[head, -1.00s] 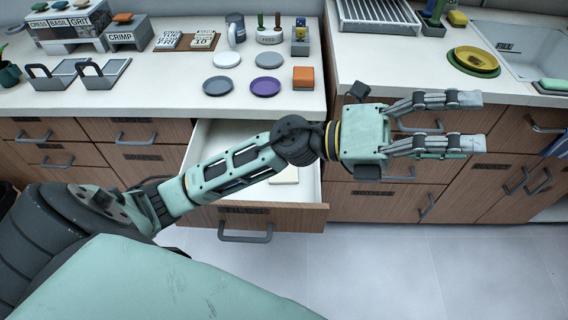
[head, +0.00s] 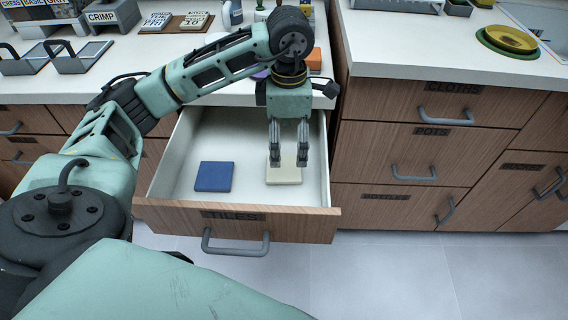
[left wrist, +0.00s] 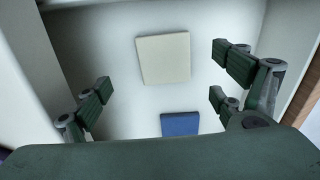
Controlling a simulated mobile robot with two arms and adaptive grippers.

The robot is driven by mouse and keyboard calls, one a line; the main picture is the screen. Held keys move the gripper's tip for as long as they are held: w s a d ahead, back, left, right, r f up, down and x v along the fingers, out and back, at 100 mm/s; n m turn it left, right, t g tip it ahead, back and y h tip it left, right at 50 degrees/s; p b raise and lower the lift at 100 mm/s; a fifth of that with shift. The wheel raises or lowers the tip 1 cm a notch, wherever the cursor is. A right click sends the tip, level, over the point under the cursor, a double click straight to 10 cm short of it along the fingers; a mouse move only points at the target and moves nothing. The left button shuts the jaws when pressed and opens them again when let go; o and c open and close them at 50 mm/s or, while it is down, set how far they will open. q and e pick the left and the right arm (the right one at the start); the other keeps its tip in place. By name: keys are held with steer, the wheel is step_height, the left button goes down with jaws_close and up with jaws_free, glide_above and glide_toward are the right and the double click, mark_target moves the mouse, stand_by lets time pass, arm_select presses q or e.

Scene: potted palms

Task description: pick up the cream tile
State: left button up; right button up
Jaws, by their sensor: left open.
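The cream tile (head: 284,175) lies flat in the open drawer (head: 240,218), toward its right side. It also shows in the left wrist view (left wrist: 163,58), between and beyond the open fingers. My left gripper (head: 288,162) points down over the drawer, its fingertips above the tile and overlapping its back part in the head view. The gripper is open and empty; in the left wrist view its fingers (left wrist: 165,90) stand wide apart. My right gripper is in neither view.
A blue tile (head: 214,176) lies in the same drawer, left of the cream one. The drawer walls surround both tiles. The counter (head: 440,45) lies behind and above, with an orange block (head: 315,58) near its edge.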

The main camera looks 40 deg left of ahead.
mark_target(284, 167)
arm_select(q)
steer(key=f, duration=0.2)
steer(key=f+b, duration=0.1)
steer(key=f, duration=0.1)
steer(key=s+f, duration=0.1)
steer(key=f, duration=0.2)
steer(key=shift+a, duration=0.2)
steer(key=shift+f, duration=0.25)
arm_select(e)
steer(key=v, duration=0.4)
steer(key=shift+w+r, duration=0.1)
arm_select(q)
steer(key=shift+c, duration=0.2)
steer(key=c, duration=1.3)
steer(key=shift+r, duration=0.1)
steer(key=shift+c, duration=0.2)
